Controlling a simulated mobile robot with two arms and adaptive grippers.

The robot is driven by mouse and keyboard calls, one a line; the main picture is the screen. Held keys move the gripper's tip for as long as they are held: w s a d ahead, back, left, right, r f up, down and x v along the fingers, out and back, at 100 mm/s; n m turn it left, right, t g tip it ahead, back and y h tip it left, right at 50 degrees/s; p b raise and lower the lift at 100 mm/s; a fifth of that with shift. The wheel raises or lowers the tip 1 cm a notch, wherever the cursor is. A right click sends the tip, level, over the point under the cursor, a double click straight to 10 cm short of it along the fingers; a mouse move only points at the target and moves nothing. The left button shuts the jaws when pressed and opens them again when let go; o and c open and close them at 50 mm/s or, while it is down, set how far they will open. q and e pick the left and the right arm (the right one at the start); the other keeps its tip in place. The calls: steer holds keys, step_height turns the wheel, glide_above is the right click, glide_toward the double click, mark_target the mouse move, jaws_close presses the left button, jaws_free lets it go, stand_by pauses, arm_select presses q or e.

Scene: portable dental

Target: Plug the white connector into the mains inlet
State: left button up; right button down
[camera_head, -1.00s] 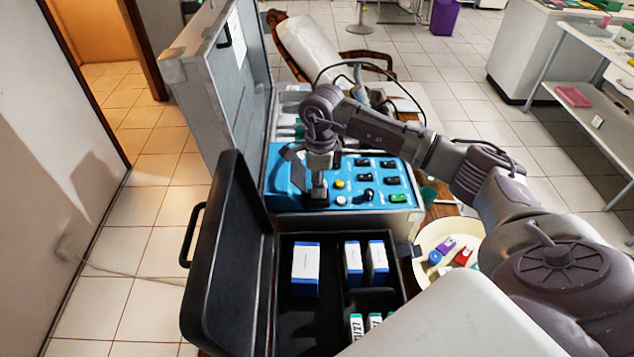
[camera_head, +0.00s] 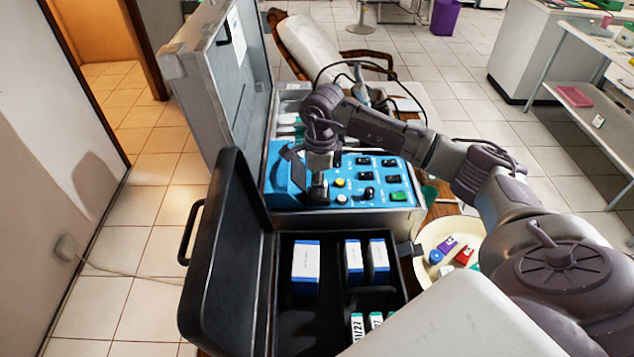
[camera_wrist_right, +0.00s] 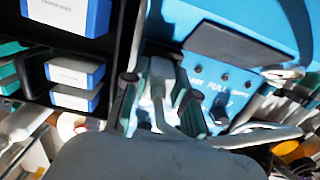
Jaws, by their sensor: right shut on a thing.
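My right gripper (camera_head: 318,188) points down at the left part of the blue control panel (camera_head: 350,158) of the dental unit. In the right wrist view my right gripper (camera_wrist_right: 155,90) is shut on a white piece (camera_wrist_right: 160,88), which looks like the white connector, close to the blue panel (camera_wrist_right: 185,20). The wrist and fingers hide the piece in the head view. I cannot make out the mains inlet, nor whether the connector touches it. My left gripper is not in view.
An open black case (camera_head: 265,318) with white-and-blue boxes (camera_head: 306,265) stands in front of the unit. The unit's raised metal lid (camera_head: 195,95) is at the left. A cream plate (camera_head: 424,236) with small coloured items is at the right. A wall socket (camera_head: 66,247) has a cord.

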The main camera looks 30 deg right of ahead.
steer(key=shift+f+b, duration=0.35)
steer(key=shift+f, duration=0.1)
stand_by(0.3)
steer(key=c, duration=0.8)
jaws_free()
steer(key=shift+c, duration=0.2)
steer(key=shift+r, duration=0.15)
steer(key=r, duration=1.1)
steer(key=shift+s+d+r, duration=0.15)
steer(key=shift+d+r, duration=0.1)
steer(key=shift+r, duration=0.15)
